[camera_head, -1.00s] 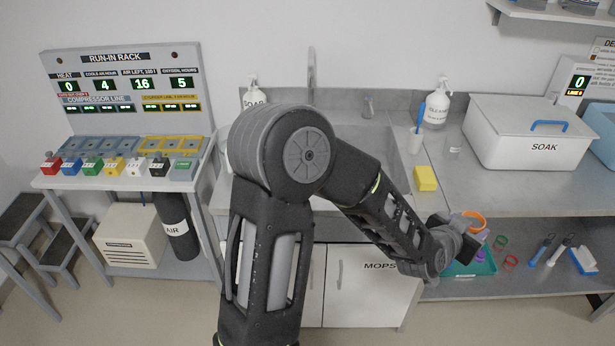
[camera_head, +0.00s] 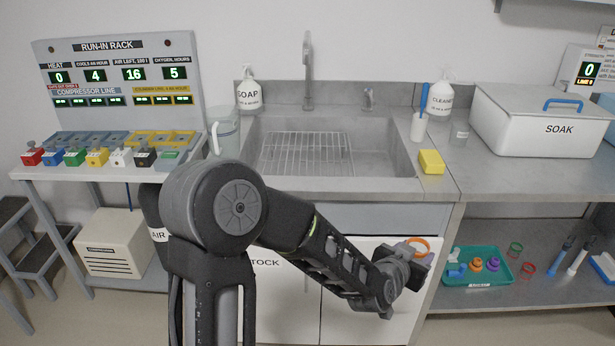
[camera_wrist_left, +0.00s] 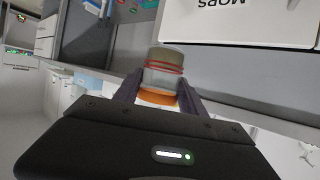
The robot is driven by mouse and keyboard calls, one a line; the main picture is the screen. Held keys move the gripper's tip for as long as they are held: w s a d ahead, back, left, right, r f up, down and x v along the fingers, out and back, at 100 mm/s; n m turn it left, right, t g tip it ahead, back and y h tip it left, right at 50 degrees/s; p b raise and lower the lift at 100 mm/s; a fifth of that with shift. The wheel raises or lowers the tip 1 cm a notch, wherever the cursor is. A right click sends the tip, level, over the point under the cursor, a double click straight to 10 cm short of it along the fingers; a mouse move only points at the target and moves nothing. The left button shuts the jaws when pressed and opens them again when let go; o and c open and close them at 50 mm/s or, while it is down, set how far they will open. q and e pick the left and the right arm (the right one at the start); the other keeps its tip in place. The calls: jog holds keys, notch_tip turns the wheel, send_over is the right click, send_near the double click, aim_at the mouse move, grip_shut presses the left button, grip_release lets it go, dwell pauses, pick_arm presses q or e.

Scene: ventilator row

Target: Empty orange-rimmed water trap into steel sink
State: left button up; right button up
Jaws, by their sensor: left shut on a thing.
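The orange-rimmed water trap (camera_head: 419,243) is at the end of my left arm in the head view, mostly hidden by the gripper. My left gripper (camera_head: 414,258) is shut on it, in front of the white cupboard doors and below the counter edge. In the left wrist view, the trap's greyish cup (camera_wrist_left: 166,66) with red lines projects beyond the fingers, its orange rim (camera_wrist_left: 157,98) between them. Whether it holds water cannot be told. The steel sink (camera_head: 385,165) is set in the counter, up and left of the gripper, with a wire rack (camera_head: 305,153) inside. My right gripper is not in view.
A yellow sponge (camera_head: 431,162) and white cup (camera_head: 418,127) stand right of the sink; a jug (camera_head: 226,133) stands left. The tap (camera_head: 308,75) rises behind. A teal tray (camera_head: 470,281) of small parts is on the lower shelf. The SOAK bin (camera_head: 545,130) stands right.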

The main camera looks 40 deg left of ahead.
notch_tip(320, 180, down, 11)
jog(key=b, duration=0.9)
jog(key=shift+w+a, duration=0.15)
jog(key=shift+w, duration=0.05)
